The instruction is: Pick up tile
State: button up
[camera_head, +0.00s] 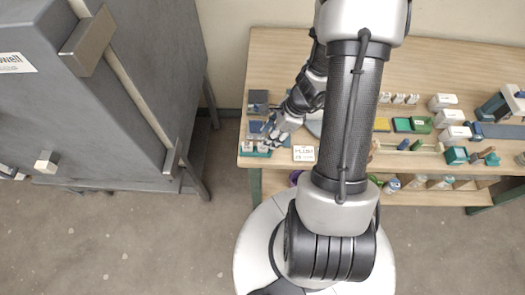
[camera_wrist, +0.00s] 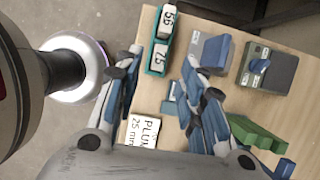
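White number tiles stand in a teal rack (camera_wrist: 153,68) at the front left corner of the table. In the wrist view one tile (camera_wrist: 167,22) reads about 56 and another tile (camera_wrist: 160,55) reads 75. A further small pale piece in teal shows lower, close to the right finger, partly hidden. The rack also shows small in the head view (camera_head: 262,154). My gripper (camera_wrist: 161,60) is open, its two fingers apart on either side of the tile marked 75 as seen from the wrist. I cannot tell its height above the rack. In the head view my gripper (camera_head: 267,132) is over the table's left end.
A white card (camera_wrist: 143,133) reading PLUM 25 min lies beside the rack. A grey-blue block (camera_wrist: 212,48), a grey box with a blue knob (camera_wrist: 268,68) and green pieces (camera_wrist: 255,133) are nearby. A large grey kiln-like cabinet (camera_head: 110,100) stands left of the table (camera_head: 430,60).

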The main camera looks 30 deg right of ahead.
aim_at(263, 149)
jog(key=b+x, duration=0.3)
jog(key=x, duration=0.4)
jog(key=shift+r, duration=0.1)
jog(key=shift+c, duration=0.4)
grip_shut()
